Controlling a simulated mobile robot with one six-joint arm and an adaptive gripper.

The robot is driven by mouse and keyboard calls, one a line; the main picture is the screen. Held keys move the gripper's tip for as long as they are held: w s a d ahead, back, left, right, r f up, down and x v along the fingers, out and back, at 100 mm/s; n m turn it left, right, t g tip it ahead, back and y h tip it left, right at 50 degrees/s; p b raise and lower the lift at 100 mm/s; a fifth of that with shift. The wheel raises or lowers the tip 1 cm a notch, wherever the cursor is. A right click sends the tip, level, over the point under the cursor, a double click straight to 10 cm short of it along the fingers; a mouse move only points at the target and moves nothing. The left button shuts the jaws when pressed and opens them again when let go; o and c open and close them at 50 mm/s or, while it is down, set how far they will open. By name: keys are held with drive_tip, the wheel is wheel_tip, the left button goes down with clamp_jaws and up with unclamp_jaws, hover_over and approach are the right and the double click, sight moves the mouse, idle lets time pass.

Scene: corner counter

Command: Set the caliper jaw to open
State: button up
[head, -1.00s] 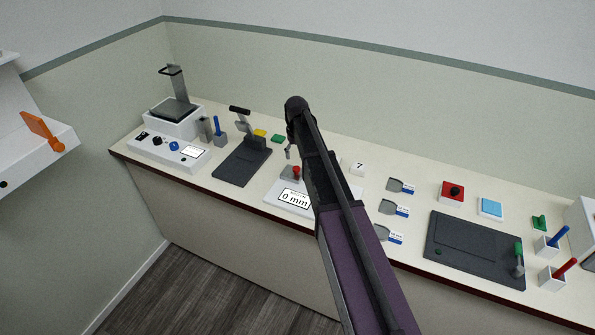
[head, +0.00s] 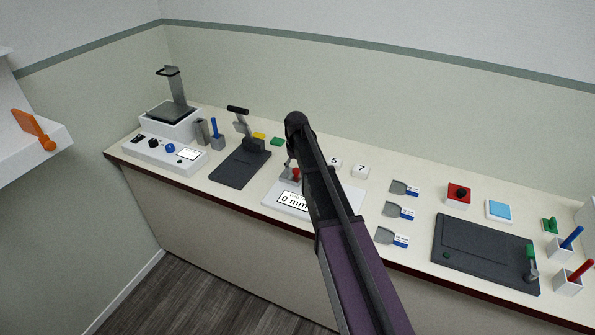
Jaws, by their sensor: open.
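The caliper (head: 271,195) is a white, flat device on the counter with a display reading "0 mm". A red knob (head: 295,174) and a small grey block stand at its back. My dark arm crosses in front and hides its right part. Only a small grey piece of my gripper (head: 288,163) shows, beside the arm's left edge, just above the grey block and close to the red knob. The gripper is open. Most of it is hidden behind my arm, and I cannot tell whether it touches the caliper.
An orange lever (head: 33,129) is at far left.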

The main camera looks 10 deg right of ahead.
idle(0.3)
clamp_jaws()
drive_tip(key=shift+s, duration=0.2)
